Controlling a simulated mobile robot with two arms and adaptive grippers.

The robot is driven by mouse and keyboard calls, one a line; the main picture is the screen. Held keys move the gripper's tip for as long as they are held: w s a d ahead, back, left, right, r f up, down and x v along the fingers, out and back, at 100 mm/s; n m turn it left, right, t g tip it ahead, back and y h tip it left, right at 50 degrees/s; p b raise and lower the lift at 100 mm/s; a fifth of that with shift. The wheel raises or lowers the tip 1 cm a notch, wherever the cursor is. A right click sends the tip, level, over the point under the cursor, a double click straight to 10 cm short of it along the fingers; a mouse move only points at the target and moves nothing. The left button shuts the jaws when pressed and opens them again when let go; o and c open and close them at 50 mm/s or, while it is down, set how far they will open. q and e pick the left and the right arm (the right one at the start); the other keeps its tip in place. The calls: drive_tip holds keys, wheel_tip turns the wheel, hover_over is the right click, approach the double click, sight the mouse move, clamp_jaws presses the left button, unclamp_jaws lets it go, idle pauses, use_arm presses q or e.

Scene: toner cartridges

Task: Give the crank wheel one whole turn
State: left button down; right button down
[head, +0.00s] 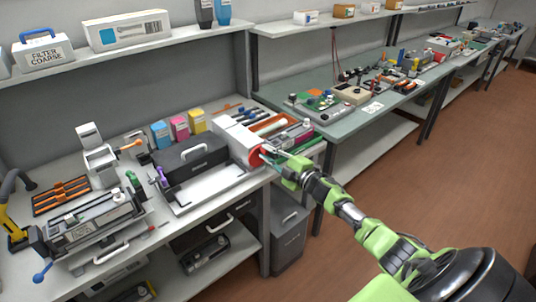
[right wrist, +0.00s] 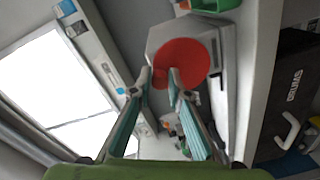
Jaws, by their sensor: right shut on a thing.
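The crank wheel is a red disc (head: 256,156) on the front of a white box (head: 236,138) at the right end of the near bench. In the right wrist view the red disc (right wrist: 186,60) faces me, with a small red knob at its lower left edge. My right gripper (head: 268,151) is at the wheel, its arm coming in from the lower right. In the right wrist view its fingertips (right wrist: 160,76) are closed around the knob, which they partly hide. My left gripper is out of view.
A black case with a grey handle (head: 190,162) stands left of the wheel box. Ink-coloured cartridges (head: 179,128) stand behind it. A dark bin (head: 289,238) is under the bench end. Open floor (head: 430,190) lies to the right.

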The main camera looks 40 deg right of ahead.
drive_tip(key=c, duration=1.9)
unclamp_jaws()
drive_tip(key=s, duration=0.8)
drive_tip(key=s+d, duration=0.1)
drive_tip(key=s, duration=0.3)
drive_tip(key=shift+d+r, duration=0.1)
drive_tip(key=shift+r, duration=0.1)
